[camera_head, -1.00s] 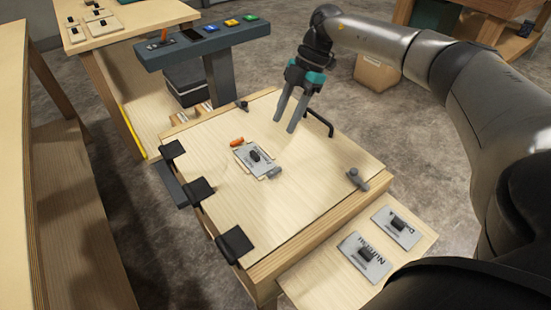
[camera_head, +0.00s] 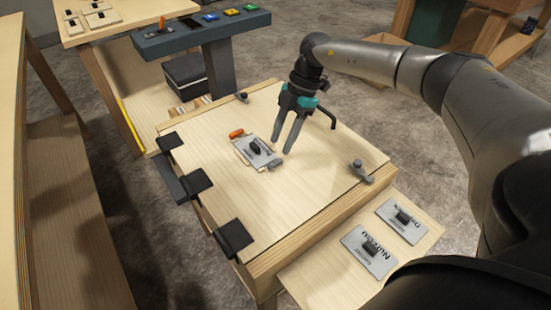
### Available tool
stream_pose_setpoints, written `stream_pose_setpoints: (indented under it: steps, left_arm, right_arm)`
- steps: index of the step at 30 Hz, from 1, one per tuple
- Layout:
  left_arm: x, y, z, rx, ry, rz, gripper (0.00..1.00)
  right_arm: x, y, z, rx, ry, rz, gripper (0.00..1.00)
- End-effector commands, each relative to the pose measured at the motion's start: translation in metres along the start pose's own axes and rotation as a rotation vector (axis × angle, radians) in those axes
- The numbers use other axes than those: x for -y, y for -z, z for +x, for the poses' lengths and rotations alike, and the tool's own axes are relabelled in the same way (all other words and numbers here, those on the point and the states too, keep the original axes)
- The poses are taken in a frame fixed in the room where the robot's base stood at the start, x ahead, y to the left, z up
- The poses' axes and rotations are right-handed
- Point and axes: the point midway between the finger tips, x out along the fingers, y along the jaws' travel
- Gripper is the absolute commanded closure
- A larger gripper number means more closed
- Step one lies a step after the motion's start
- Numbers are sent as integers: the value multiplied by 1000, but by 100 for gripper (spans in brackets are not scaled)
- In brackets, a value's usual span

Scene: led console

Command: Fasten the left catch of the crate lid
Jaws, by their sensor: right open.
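The crate lid (camera_head: 215,165) is a pale wooden panel lying closed on the crate. A small grey catch (camera_head: 241,97) sits at its far left corner, and a second grey catch (camera_head: 361,171) at its right corner. A bent black handle (camera_head: 328,118) stands at the far edge between them, partly behind my gripper. My right gripper (camera_head: 282,146) points down over the lid with its two grey fingers apart and nothing between them. It is just right of the plate at the lid's middle, away from both catches. My left gripper is not in view.
A grey plate with a dark knob (camera_head: 255,149) and an orange piece (camera_head: 237,134) lie on the lid. Black hinges (camera_head: 232,237) line the left edge. A side board with labelled plates (camera_head: 370,251) is at lower right. A console with coloured buttons (camera_head: 232,14) stands behind.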

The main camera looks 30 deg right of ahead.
Motion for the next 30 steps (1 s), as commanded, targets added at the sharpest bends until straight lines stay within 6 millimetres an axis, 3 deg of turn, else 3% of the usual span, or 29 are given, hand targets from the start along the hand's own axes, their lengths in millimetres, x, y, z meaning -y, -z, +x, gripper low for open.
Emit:
stream_pose_setpoints:
  steps: [13, 29, 30]
  left_arm:
    - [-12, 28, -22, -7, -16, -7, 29]
    - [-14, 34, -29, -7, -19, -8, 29]
    - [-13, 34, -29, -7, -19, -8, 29]
  right_arm:
    - [0, 0, 48, -1, 0, 0, 54]
    - [0, 0, 56, 0, 0, -1, 54]
    - [0, 0, 56, 0, 0, -1, 58]
